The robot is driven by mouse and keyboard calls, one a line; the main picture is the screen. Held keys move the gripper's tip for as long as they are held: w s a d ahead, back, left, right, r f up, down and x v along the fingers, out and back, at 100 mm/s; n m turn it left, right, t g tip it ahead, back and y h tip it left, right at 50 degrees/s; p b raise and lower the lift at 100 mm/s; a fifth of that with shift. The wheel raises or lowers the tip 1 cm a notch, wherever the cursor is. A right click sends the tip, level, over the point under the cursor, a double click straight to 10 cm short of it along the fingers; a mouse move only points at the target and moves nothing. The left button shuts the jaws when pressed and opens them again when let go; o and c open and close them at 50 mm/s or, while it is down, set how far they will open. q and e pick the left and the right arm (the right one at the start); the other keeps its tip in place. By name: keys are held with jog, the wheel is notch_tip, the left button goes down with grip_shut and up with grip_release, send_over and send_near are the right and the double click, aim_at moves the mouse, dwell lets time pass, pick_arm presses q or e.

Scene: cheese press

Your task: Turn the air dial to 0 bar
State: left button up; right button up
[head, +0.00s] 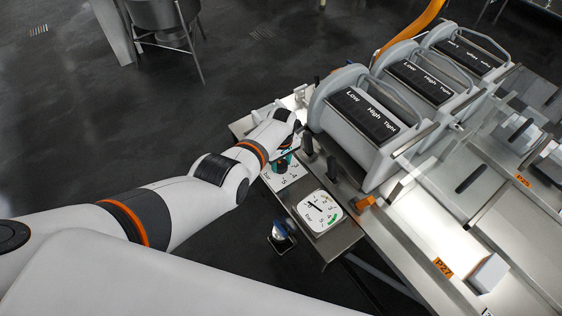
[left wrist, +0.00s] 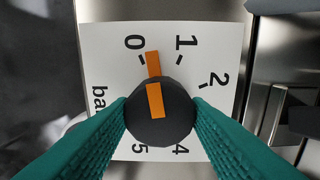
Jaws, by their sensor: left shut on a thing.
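The air dial is a round black knob (left wrist: 160,112) with an orange pointer on a white plate (left wrist: 108,70) marked 0 to 5 and bar. In the left wrist view the pointer's tip lies just beside the 0 tick, on the side toward 1. The teal fingers of my left gripper (left wrist: 160,110) are shut on the knob, one on each side. The 3 mark is hidden behind the knob. In the head view my left gripper (head: 285,160) is over the dial plate (head: 284,180) and largely hides the knob. My right gripper is not in view.
A round-faced gauge (head: 320,212) with a green band sits on the same panel, nearer me. Several grey press units labelled Low, High, Tight (head: 362,115) stand to the right of the dial. A metal bench (head: 520,270) is at the right. Dark floor is open at the left.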

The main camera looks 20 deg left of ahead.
aim_at(282, 163)
pick_arm(q)
jog(key=shift+w+r+n, duration=0.1)
jog(key=shift+n, duration=1.4)
jog(key=o, duration=1)
notch_tip(282, 163, up, 5)
jog(key=p, duration=0.2)
jog(key=shift+p, duration=0.4)
notch_tip(282, 163, up, 7)
jog(key=shift+p, duration=0.35)
jog(key=shift+w, duration=0.1)
